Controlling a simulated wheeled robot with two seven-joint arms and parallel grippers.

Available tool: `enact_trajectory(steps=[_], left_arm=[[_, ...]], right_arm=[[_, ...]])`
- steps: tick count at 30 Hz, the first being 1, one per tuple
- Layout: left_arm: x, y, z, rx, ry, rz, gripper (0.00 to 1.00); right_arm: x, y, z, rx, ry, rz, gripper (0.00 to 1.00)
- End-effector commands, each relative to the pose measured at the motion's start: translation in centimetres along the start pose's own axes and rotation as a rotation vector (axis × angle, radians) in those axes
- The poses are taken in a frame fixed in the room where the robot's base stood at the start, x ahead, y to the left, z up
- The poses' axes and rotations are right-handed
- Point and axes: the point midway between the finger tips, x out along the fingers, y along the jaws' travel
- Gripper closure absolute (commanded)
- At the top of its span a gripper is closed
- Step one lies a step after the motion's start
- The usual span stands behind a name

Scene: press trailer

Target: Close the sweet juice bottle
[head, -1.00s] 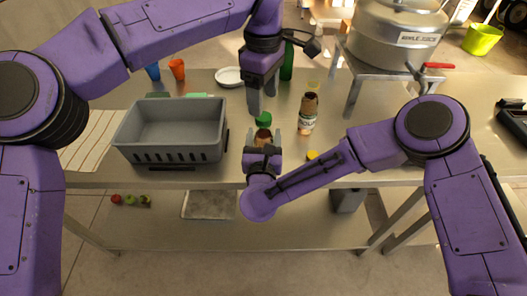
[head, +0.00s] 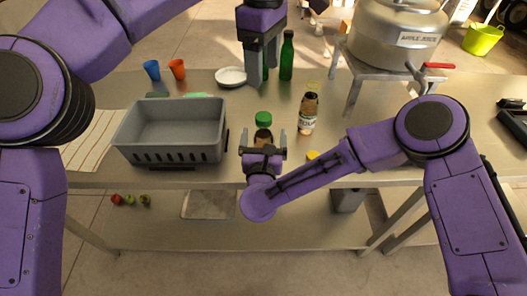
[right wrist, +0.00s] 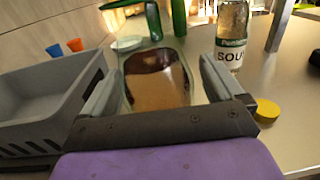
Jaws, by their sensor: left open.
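A dark brown juice bottle (head: 263,137) with a green cap (head: 263,118) on its top stands upright near the front of the counter. Its label is hidden. My right gripper (head: 263,146) is open around its body, one finger on each side. In the right wrist view the bottle's brown body (right wrist: 157,80) is between the fingers (right wrist: 160,85), with a small gap at the right finger. My left gripper (head: 262,72) is open and empty, above and behind the bottle, clear of the cap.
A bottle labelled SOUR (head: 308,115) stands right of the capped bottle, with a yellow cap (head: 312,155) in front. A grey crate (head: 172,130) is at left. Behind are a green bottle (head: 287,57), a white plate (head: 231,76) and a large kettle stand (head: 400,68).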

Motion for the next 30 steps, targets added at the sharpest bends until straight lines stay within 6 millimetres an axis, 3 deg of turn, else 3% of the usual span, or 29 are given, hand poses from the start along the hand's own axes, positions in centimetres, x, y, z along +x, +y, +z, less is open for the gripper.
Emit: enact_trajectory(steps=[5, 19, 30], left_arm=[[0.4, 0.0, 0.0, 0.0, 0.0, 0.0, 0.31], [3.7, 0.0, 0.0, 0.0, 0.0, 0.0, 0.31], [3.8, 0.0, 0.0, 0.0, 0.0, 0.0, 0.31]], right_arm=[[-0.6, 0.1, -0.1, 0.0, -0.001, 0.003, 0.05], [-9.5, 0.1, -0.2, 0.0, -0.001, 0.003, 0.05], [-10.5, 0.0, 0.0, -0.001, 0.0, 0.0, 0.05]])
